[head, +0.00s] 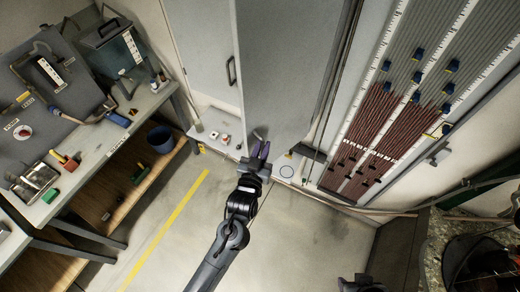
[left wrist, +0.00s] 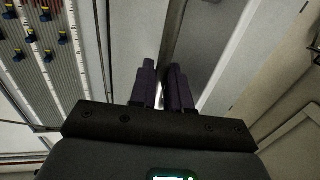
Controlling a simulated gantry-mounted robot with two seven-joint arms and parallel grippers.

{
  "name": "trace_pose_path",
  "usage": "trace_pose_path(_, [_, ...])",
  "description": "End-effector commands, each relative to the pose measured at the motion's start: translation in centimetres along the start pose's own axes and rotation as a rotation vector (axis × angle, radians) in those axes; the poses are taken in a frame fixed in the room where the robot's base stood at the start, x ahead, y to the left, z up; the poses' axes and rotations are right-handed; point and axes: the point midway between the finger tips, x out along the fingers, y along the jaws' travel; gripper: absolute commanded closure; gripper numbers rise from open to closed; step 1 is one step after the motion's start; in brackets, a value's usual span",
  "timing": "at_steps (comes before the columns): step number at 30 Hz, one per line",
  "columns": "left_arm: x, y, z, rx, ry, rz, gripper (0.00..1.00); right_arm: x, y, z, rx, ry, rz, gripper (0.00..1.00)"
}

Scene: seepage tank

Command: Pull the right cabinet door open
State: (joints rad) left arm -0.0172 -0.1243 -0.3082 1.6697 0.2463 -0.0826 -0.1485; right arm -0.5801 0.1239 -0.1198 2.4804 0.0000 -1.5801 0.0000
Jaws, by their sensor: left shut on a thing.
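The right cabinet door (head: 288,70) is a large plain grey panel in the middle of the head view. It stands swung out from the cabinet, with the interior partly visible to its left. My left gripper (head: 260,151) is at the door's lower part, its purple fingers closed. In the left wrist view the fingers (left wrist: 163,88) lie on both sides of a narrow grey strip of the door (left wrist: 173,35); I cannot tell whether this is its edge or a handle. A dark part at the bottom edge may be my right gripper (head: 358,284); its fingers are unclear.
A dark handle (head: 231,70) shows left of the door. Small items lie on the cabinet floor (head: 214,126). A cluttered workbench (head: 103,150) stands left, with a blue bin (head: 161,139) beneath. A tube manometer panel (head: 400,90) is right. The floor (head: 280,235) is clear.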

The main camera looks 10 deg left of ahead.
Motion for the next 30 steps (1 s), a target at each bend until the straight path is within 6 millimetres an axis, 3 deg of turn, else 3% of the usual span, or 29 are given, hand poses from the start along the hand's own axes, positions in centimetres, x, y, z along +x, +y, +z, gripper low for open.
trace_pose_path(8, [0.0, 0.6, 0.4, 0.002, -0.011, 0.015, 1.00, 0.1, -0.2, -0.1, 0.006, 0.001, -0.007, 0.57])
trace_pose_path(9, [0.0, 0.6, 0.4, 0.002, -0.011, 0.015, 0.79, 0.1, -0.3, 0.0, 0.007, 0.001, -0.008, 0.57])
trace_pose_path(12, [0.0, 0.5, 0.4, 0.001, -0.010, 0.012, 0.67, 0.1, -0.3, -0.1, 0.008, 0.001, -0.009, 0.57])
trace_pose_path(22, [-0.5, 0.3, 0.1, 0.001, -0.007, 0.007, 0.67, -0.4, -0.1, -0.2, 0.005, 0.001, -0.004, 0.57])
trace_pose_path(30, [-4.3, 0.3, -0.2, 0.001, -0.010, 0.009, 0.67, -2.8, 0.2, -0.9, -0.004, -0.001, 0.002, 0.57])
